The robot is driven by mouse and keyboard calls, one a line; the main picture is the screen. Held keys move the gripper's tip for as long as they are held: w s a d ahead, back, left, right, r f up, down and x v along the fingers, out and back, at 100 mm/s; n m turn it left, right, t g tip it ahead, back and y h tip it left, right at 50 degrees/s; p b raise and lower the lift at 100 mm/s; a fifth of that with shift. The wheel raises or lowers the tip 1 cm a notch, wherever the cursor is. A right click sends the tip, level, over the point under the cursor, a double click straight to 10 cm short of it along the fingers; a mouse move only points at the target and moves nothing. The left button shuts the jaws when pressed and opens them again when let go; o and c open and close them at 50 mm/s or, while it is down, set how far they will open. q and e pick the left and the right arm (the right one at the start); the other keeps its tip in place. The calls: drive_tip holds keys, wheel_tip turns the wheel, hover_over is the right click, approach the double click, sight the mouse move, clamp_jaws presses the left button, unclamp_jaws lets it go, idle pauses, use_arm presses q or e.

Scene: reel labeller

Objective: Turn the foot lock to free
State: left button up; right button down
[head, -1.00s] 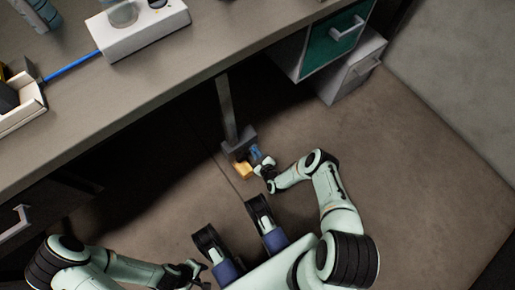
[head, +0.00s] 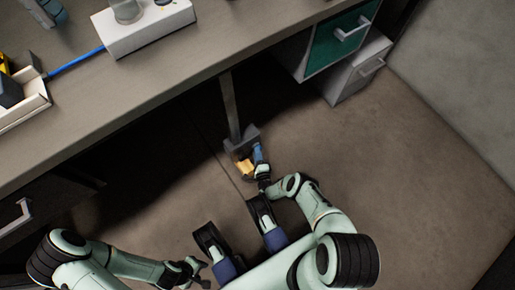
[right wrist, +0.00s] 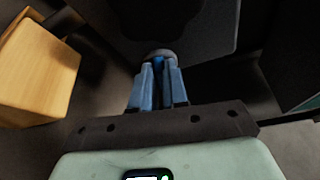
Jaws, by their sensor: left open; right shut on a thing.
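The foot lock (right wrist: 160,54) shows in the right wrist view as a small grey rounded piece with blue below it, at the fingertips. It sits low on a dark base (head: 243,139) at the foot of a grey post under the bench. My right gripper (head: 258,153) has its blue fingers shut on the lock; the fingers hide most of it, and its setting cannot be read. The right gripper (right wrist: 158,75) also shows in its wrist view. A yellow pedal block (head: 244,167) is just left of it. My left gripper (head: 196,272) is open and empty, low in the head view.
The bench top (head: 200,50) runs above the lock, with a white device (head: 145,27) on it. A drawer unit with a green front (head: 338,40) stands under the bench at right. Open floor (head: 400,170) lies to the right.

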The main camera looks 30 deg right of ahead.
drive_tip(key=shift+f+n, duration=0.1)
drive_tip(key=shift+n, duration=0.4)
drive_tip(key=shift+t, duration=0.3)
drive_tip(key=c, duration=1.1)
unclamp_jaws()
drive_tip(key=shift+c, duration=0.2)
use_arm(q)
drive_tip(key=shift+s, duration=0.1)
use_arm(e)
drive_tip(key=shift+s, duration=0.1)
